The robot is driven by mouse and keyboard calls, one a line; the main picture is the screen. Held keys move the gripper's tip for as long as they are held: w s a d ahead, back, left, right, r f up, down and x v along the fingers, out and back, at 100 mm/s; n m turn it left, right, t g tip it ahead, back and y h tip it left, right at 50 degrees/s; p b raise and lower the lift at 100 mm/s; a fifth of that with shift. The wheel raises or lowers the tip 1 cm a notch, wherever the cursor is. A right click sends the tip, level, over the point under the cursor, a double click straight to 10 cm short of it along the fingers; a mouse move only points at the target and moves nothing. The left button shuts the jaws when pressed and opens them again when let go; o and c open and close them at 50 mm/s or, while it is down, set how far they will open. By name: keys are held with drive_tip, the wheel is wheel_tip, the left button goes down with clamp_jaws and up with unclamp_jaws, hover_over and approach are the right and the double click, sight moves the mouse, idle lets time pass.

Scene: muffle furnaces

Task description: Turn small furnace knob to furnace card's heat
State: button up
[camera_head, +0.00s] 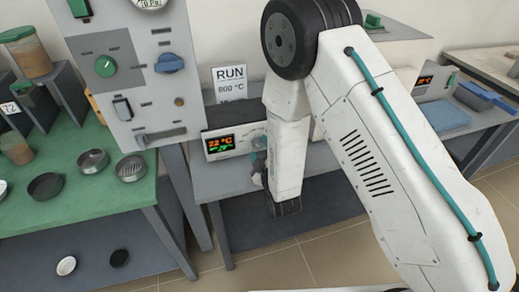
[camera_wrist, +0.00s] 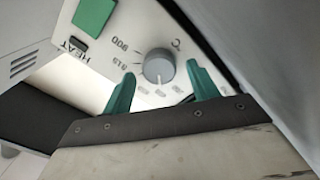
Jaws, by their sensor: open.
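The small furnace's panel (camera_head: 238,141) has a lit display (camera_head: 220,143) reading 22 °C in orange. Its grey round knob (camera_wrist: 158,66) sits on the white panel in the wrist view, with a pale pointer mark and printed numbers around it, which appear turned and are hard to read. A card (camera_head: 230,82) above the furnace reads RUN and 800 °C; its lower line is hidden. My gripper (camera_wrist: 160,73) is open, with one green finger on each side of the knob and visible gaps to it.
A tall grey control panel (camera_head: 137,70) with a green knob, a blue knob and switches stands left of the furnace. A green table (camera_head: 90,210) with metal dishes is at left. Another furnace display (camera_head: 425,81) shows at right. A green square (camera_wrist: 93,15) and HEAT label are beside the knob.

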drive_tip(key=shift+w, duration=0.25)
drive_tip(key=c, duration=1)
drive_tip(key=shift+m, duration=0.4)
drive_tip(key=m, duration=0.3)
drive_tip(key=shift+m, duration=0.4)
drive_tip(key=m, duration=0.4)
drive_tip(key=shift+m, duration=0.3)
drive_tip(key=m, duration=0.7)
drive_tip(key=shift+d, duration=0.15)
drive_tip(key=m, duration=0.6)
drive_tip(key=shift+d, duration=0.1)
